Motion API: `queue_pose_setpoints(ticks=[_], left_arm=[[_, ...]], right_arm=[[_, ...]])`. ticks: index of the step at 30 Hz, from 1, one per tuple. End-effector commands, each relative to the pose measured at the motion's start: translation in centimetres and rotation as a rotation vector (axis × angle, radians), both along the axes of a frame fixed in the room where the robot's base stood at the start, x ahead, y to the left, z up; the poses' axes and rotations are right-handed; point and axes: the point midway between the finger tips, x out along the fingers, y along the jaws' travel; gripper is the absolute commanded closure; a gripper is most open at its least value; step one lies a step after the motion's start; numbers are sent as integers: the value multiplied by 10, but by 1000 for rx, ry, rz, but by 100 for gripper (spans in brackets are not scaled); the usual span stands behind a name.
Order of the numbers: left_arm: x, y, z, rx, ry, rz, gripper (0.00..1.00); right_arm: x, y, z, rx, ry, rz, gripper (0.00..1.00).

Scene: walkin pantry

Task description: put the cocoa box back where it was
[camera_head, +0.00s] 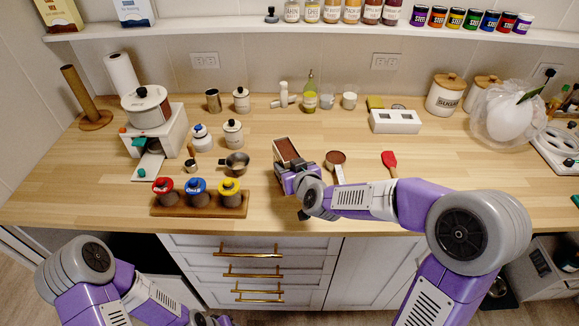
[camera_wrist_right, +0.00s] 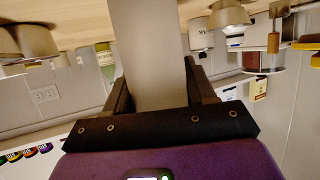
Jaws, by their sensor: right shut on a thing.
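The cocoa box (camera_head: 287,149) shows as a small box with a brown face, near the middle of the counter in the head view; no label can be read. My right gripper (camera_head: 292,172) is shut on it. In the right wrist view the box (camera_wrist_right: 149,50) is a plain grey-beige slab between the two dark fingers of the right gripper (camera_wrist_right: 155,95). I cannot tell whether the box touches the counter. My left arm is low at the bottom left, below the counter edge, and its gripper (camera_head: 212,320) is mostly cut off by the frame.
The wall shelf (camera_head: 230,22) holds two boxes at left, with jars and coloured tins further right. A rack (camera_head: 165,211) with red, blue and yellow-topped jars and a small pot (camera_head: 236,164) stand left of my right gripper. A brown-filled scoop (camera_head: 335,159) and red spatula (camera_head: 389,160) lie right.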

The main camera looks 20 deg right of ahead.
Motion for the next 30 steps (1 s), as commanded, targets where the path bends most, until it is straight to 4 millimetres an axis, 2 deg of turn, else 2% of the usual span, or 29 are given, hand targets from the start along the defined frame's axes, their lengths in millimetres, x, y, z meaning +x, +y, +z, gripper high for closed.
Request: queue_pose_setpoints(ticks=[2,3,8,19,23,30], left_arm=[[0,0,-3,0,0,0,57],[0,0,-3,0,0,0,57],[0,0,-2,0,0,0,57],[0,0,2,0,0,0,57],[0,0,4,0,0,0,57],[0,0,11,0,0,0,57]], right_arm=[[0,0,-2,0,-2,0,85],[0,0,-3,0,0,0,42],[0,0,-2,0,0,0,20],[0,0,2,0,0,-1,20],[-16,-2,10,-1,-3,-1,20],[-61,-7,28,-2,-4,-1,20]])
